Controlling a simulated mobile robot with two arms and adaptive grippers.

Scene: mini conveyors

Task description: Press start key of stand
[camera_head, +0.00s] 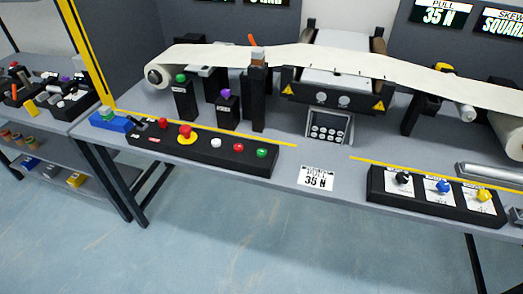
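A long black control box (215,158) lies along the front of the grey table. On it, from left to right, are a black lever (140,125), a small red button (164,122), a large red mushroom button on a yellow base (186,132), a white button (216,143), a red button (238,147) and a green button (262,153). No start lettering is readable on these keys. Another green button sits on a blue box (109,116) at the table's left corner. Neither of my grippers is in view.
A pale web (290,55) runs across rollers behind, past black posts with green (181,78) and purple knobs (225,93). A grey keypad (327,127) stands mid-table. A black box with three knobs (435,196) sits right.

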